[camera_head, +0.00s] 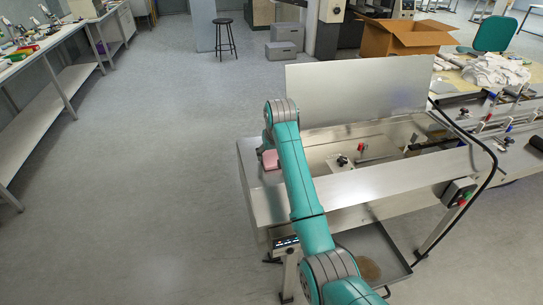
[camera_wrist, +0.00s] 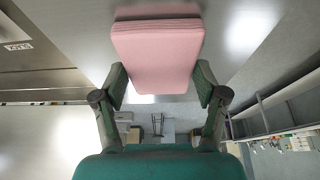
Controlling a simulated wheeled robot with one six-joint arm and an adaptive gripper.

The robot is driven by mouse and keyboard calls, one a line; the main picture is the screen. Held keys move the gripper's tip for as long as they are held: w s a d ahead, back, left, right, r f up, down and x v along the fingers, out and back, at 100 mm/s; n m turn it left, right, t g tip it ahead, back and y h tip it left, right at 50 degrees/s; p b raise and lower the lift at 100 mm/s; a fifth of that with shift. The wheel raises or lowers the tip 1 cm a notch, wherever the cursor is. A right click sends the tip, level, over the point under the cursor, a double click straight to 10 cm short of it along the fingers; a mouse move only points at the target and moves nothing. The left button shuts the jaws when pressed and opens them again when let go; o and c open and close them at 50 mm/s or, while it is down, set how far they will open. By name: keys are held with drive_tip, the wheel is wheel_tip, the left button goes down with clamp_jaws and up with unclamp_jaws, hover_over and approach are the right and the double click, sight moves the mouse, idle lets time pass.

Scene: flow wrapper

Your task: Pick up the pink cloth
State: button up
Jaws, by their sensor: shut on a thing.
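The pink cloth is a folded, flat block. In the wrist view the pink cloth (camera_wrist: 157,52) sits between the two fingers of my gripper (camera_wrist: 160,84), which is shut on its near end. In the head view the pink cloth (camera_head: 270,160) shows at the left end of the steel machine table (camera_head: 262,205), just left of my teal arm. The arm hides part of it and most of the gripper there. I cannot tell from these views whether the cloth touches the metal surface.
An upright metal panel (camera_head: 358,92) stands at the back of the machine. A cardboard box (camera_head: 405,38) and white cloths (camera_head: 495,70) lie further back right. A control box with buttons (camera_head: 459,193) is at the machine's front right. Open floor (camera_head: 150,170) lies to the left.

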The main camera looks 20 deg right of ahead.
sight(272, 157)
wheel_tip(272, 157, up, 10)
idle(0.5)
